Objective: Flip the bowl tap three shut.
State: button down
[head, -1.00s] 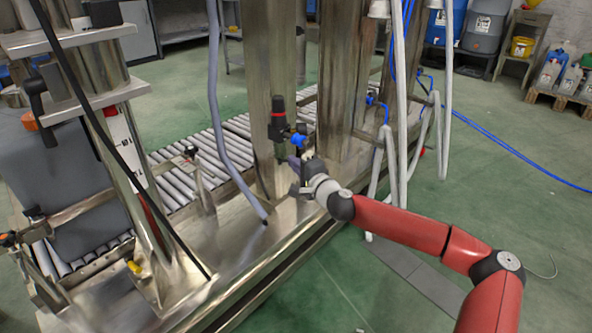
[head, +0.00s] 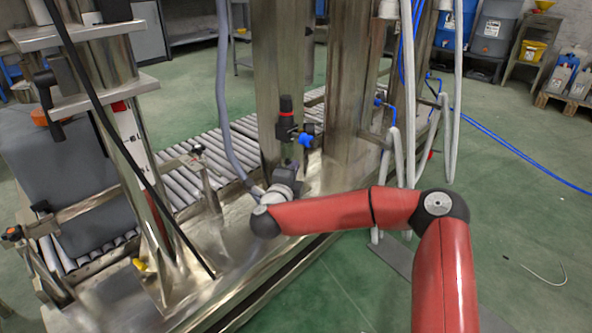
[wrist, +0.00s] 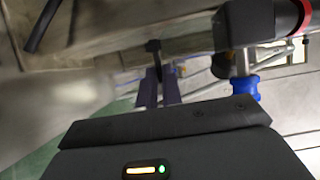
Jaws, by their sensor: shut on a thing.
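The regulator unit (head: 287,122) is black with a red ring and stands upright against the steel column, with a blue fitting (head: 305,140) at its side. Its bowl and tap below are mostly hidden behind my wrist in the head view. In the wrist view my gripper (wrist: 159,75) shows as two dark purplish fingers close together. They are shut on a small dark piece (wrist: 154,46) at their tips, which I take to be the bowl tap. Its lever angle and any number are too small to tell. The blue fitting also shows right of the fingers (wrist: 245,88).
Steel columns (head: 350,90) rise behind and right of the unit. A grey hose (head: 222,100) hangs at left, near my wrist. A roller conveyor (head: 180,183) runs behind the steel base. Pale hoses (head: 408,130) hang at right.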

jog(key=shift+a+m+h, duration=0.15)
jog(key=shift+m+h, duration=0.45)
jog(key=shift+h, duration=0.2)
jog(key=c, duration=1.6)
grip_release()
jog(key=shift+o, duration=0.2)
jog(key=v, duration=0.7)
jog(key=shift+s, duration=0.4)
jog(key=shift+a+r, duration=0.2)
